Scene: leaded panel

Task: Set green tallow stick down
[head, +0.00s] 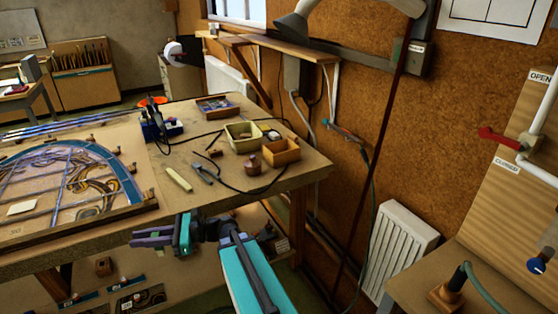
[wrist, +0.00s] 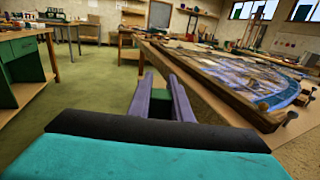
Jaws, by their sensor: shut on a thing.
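My gripper (head: 140,238) has purple fingers and points left in the head view, at the bench's near edge. In the wrist view my gripper (wrist: 159,79) is shut on a dark green piece, the green tallow stick (wrist: 158,84), which shows between the fingers. Most of the stick is hidden by the fingers, and I cannot make it out clearly in the head view. A pale cream stick (head: 178,178) lies on the bench (head: 222,190), apart from my gripper.
The leaded panel (head: 70,185) lies in its wooden frame on the bench's left. Bare bench lies near the cream stick.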

